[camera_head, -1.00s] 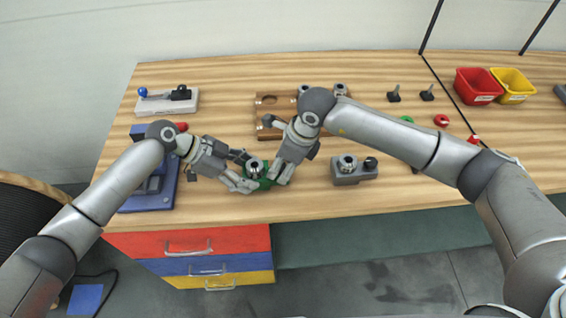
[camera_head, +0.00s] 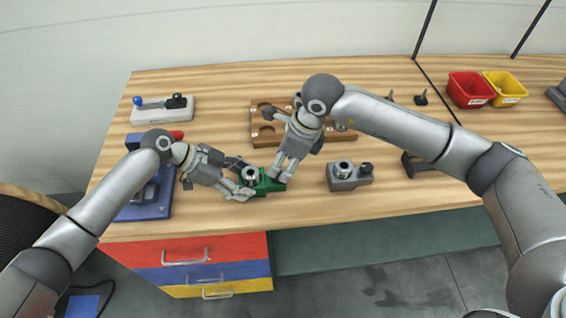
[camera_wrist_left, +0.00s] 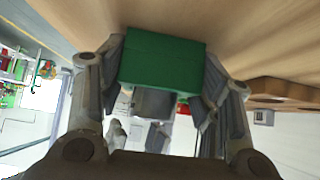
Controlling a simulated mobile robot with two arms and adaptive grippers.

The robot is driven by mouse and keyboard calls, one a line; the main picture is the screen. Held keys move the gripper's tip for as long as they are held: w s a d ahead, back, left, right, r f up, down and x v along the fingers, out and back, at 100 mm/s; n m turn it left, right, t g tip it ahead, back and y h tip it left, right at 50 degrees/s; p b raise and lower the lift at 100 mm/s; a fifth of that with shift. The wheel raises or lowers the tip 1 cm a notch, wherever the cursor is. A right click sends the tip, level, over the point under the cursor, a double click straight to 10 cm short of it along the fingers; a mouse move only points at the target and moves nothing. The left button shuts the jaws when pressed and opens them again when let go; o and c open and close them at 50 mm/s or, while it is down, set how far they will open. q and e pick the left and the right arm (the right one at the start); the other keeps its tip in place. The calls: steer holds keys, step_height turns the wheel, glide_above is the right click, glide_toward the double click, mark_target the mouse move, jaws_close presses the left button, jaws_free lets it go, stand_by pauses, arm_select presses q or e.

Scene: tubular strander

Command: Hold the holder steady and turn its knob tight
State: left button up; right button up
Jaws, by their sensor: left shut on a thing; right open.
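The green holder (camera_head: 267,186) sits near the front edge of the wooden table, with a round metal collar (camera_head: 251,175) on top. My left gripper (camera_head: 244,192) is shut on the holder from the left. In the left wrist view the green block (camera_wrist_left: 163,58) lies between the left gripper's fingers (camera_wrist_left: 162,85), and a grey cylindrical part (camera_wrist_left: 153,103) shows beyond it. My right gripper (camera_head: 282,178) is open, with its fingers pointing down at the holder's right end. The knob is not clearly visible; the right fingers may cover it.
A similar grey holder (camera_head: 342,184) stands to the right, close to my right gripper. A wooden tray (camera_head: 265,134) with round recesses lies behind. A blue fixture (camera_head: 146,205) is at left. Red (camera_head: 470,90) and yellow (camera_head: 505,87) bins stand far right.

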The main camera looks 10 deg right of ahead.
arm_select(q)
steer(key=o, duration=1.7)
steer(key=v, duration=0.7)
steer(key=shift+a+r, duration=0.15)
steer(key=shift+a, duration=0.05)
